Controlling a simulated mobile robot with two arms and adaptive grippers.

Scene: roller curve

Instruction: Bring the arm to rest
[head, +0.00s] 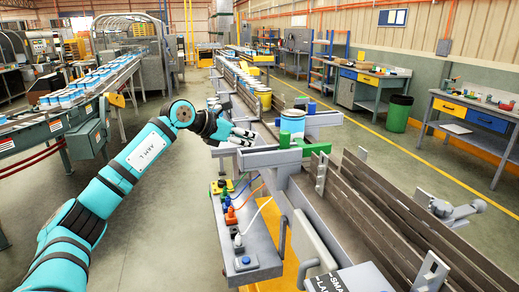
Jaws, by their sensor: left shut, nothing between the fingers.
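My left arm comes in from the lower left, with teal and black links. Its left gripper (243,137) is shut and empty, beside the left side of the roller conveyor (345,200). A white and blue can (292,122) stands on the conveyor to the right of the gripper, apart from it. My right gripper is not in view.
A control box (245,262) with coloured buttons and cables stands below the gripper, on the conveyor's near side. Another conveyor (60,125) with cans runs at the left. Open floor (165,235) lies between them.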

